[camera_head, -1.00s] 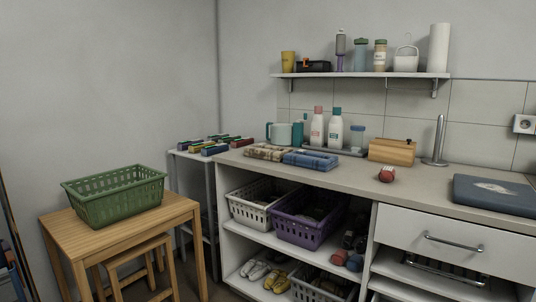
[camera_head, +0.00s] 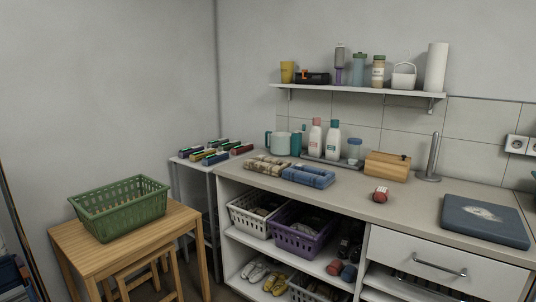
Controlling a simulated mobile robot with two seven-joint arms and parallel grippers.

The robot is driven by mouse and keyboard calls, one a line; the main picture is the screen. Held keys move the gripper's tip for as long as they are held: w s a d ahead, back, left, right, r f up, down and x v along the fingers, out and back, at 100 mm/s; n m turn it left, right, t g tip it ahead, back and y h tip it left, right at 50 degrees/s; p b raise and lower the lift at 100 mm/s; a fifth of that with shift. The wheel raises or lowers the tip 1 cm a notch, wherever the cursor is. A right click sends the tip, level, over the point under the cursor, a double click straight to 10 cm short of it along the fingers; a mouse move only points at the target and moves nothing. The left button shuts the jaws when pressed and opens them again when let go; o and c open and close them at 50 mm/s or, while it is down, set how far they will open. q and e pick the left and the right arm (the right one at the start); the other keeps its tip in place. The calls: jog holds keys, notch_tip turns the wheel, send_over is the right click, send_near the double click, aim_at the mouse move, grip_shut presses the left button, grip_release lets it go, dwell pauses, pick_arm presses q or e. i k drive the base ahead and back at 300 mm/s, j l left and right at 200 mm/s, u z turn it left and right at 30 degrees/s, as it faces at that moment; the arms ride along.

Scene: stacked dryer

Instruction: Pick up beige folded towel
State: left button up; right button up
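The beige folded towel (camera_head: 266,166) lies flat on the counter near its left end, and it has a pattern. A blue folded towel (camera_head: 308,177) lies just to its right on the same counter. Neither of my grippers shows in the head view, so I cannot see how they stand relative to the towel.
Bottles (camera_head: 333,140) stand behind the towels. A green basket (camera_head: 119,206) sits on a wooden table (camera_head: 180,218) at left.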

aim_at(262, 163)
jog(key=i+j+z, duration=0.1)
jog(key=z, duration=0.3)
jog(key=i+j+z, duration=0.2)
jog(key=z, duration=0.25)
jog(key=i+j+z, duration=0.1)
jog(key=i+j, duration=0.15)
jog(key=i+j+z, duration=0.15)
jog(key=j, duration=0.25)
jog(key=i+j+z, duration=0.1)
jog(key=i+j, duration=0.4)
jog(key=j, duration=0.2)
jog(key=i+j, duration=0.2)
jog(key=j, duration=0.15)
jog(key=i+j+z, duration=0.1)
jog(key=i+j, duration=0.1)
jog(key=j, duration=0.1)
